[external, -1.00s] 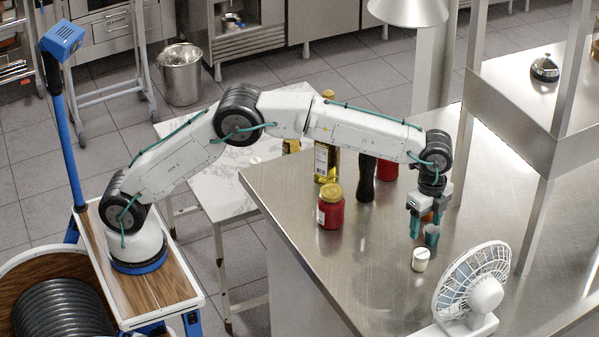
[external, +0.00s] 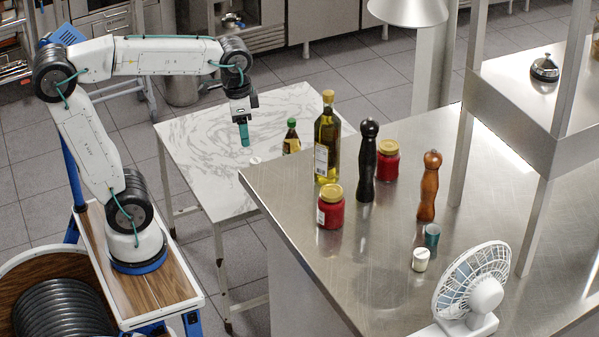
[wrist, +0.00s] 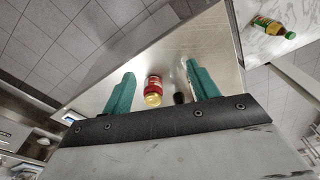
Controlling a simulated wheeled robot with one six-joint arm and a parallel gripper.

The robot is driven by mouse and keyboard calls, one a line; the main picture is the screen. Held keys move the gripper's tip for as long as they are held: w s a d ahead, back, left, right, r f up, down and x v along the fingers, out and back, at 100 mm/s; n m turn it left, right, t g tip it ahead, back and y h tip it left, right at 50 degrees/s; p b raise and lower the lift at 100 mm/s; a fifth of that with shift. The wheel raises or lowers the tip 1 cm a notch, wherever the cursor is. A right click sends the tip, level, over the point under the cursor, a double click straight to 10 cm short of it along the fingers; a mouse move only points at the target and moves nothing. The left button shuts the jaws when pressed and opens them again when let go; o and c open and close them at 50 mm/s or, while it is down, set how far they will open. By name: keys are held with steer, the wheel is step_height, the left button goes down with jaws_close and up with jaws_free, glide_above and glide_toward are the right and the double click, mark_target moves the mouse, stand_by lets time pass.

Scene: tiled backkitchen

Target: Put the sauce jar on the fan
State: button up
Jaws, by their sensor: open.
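Two red jars with yellow lids stand upright on the steel counter, a nearer one (external: 330,212) at its left part and a farther one (external: 387,164) behind the black mill; I cannot tell which is meant by the sauce jar. The white fan (external: 472,288) stands at the counter's front right. My gripper (external: 244,138) is above the marble table, left of the counter and apart from both jars. In the wrist view my gripper (wrist: 160,70) is open and empty, and a red jar (wrist: 154,88) shows in the distance between its green fingers.
A tall oil bottle (external: 327,145), a black mill (external: 368,165) and a brown mill (external: 429,190) stand near the jars. A teal cup (external: 432,235) and a white pot (external: 420,260) are left of the fan. A small green-capped bottle (external: 291,138) stands on the marble table (external: 205,155).

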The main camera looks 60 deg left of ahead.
steer(key=s+a+f+n, duration=0.2)
steer(key=s+f, duration=0.1)
steer(key=s, duration=0.3)
steer(key=s+a+f+n, duration=0.2)
steer(key=s+a+f, duration=0.1)
steer(key=s, duration=0.4)
steer(key=shift+f, duration=0.75)
